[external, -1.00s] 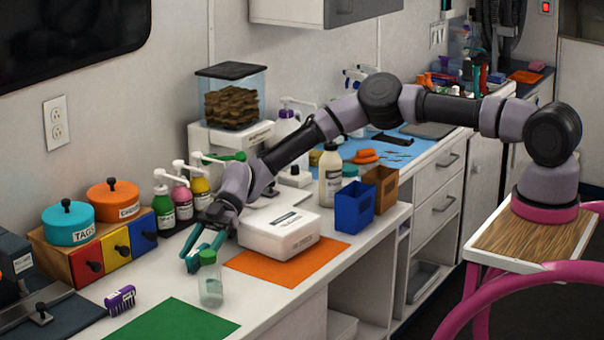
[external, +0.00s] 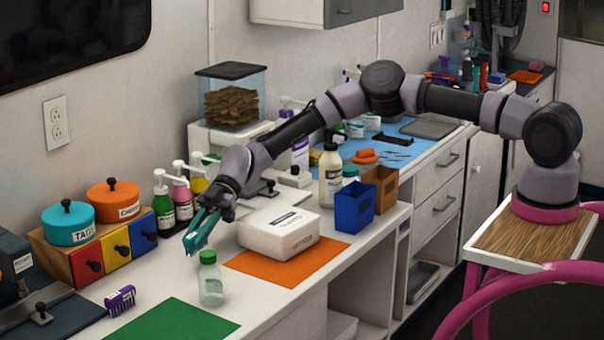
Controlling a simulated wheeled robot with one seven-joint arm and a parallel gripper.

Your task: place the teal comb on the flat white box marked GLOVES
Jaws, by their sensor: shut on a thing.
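My gripper (external: 214,213) is shut on the teal comb (external: 203,236) and holds it tilted above the counter. The gripper's fingertips are partly hidden against the comb. The flat white box (external: 279,239) has a label on its top, too small to read here. It sits on the counter at the back edge of an orange mat, to the right of my gripper. The comb is apart from the box, to its left. The top of the box looks clear.
A clear bottle with a green cap (external: 210,281) stands just below the comb. Pump bottles (external: 181,192) stand behind. A blue bin (external: 354,206) is right of the box. A purple brush (external: 120,300) and green mat (external: 173,322) lie at the front left.

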